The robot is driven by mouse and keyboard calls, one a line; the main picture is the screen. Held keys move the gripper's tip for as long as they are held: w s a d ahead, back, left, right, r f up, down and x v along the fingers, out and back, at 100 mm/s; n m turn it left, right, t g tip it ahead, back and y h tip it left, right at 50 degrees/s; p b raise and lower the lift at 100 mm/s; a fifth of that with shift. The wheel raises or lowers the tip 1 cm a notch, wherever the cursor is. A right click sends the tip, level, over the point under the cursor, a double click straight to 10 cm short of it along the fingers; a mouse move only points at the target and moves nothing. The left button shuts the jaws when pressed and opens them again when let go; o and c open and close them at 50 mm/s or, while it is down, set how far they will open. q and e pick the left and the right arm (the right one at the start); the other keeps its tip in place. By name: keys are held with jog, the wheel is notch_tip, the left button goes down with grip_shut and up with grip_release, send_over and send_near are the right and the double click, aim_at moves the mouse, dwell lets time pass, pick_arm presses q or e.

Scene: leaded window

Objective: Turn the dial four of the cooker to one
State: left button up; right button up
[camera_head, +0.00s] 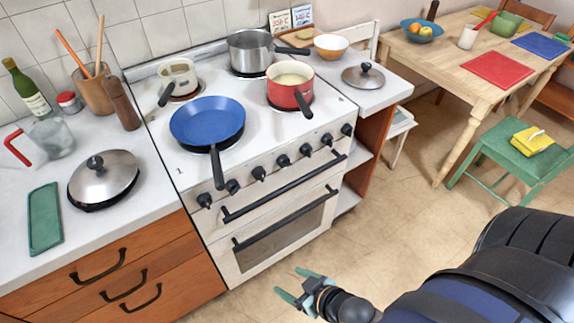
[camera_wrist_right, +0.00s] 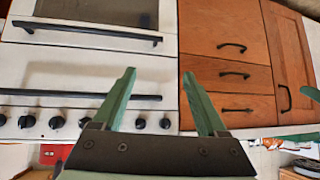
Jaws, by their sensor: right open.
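The white cooker (camera_head: 262,215) stands at the middle of the head view with a row of several black dials on its sloped front. The fourth dial from the left (camera_head: 283,160) is among them; I cannot read its pointer or marks. My right gripper (camera_head: 297,284) is open and empty, low in front of the cooker and apart from it. In the right wrist view its green fingers (camera_wrist_right: 158,95) are spread, with the upside-down dials (camera_wrist_right: 85,122) beyond to the left. My left gripper is not in the head view; green pieces at the wrist view's right edge may be its fingers.
A blue pan (camera_head: 207,120) sits on the cooker, its handle reaching over the front edge by the left dials. A red pot (camera_head: 290,90) and a grey pot (camera_head: 250,52) stand behind. Two handle bars (camera_head: 285,190) stick out below the dials. Floor in front is clear.

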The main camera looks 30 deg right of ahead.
jog(key=w+d+r+t+h+b, duration=0.1)
jog(key=w+d+t+b, duration=0.3)
jog(key=w+d, duration=0.35)
jog(key=m+t+h+b, duration=0.2)
jog(key=t, duration=0.3)
send_near(287, 166)
jog(key=w, duration=0.9)
jog(key=shift+w+d+r, duration=0.1)
jog(key=shift+d+r, duration=0.05)
jog(key=shift+c, duration=0.2)
grip_shut()
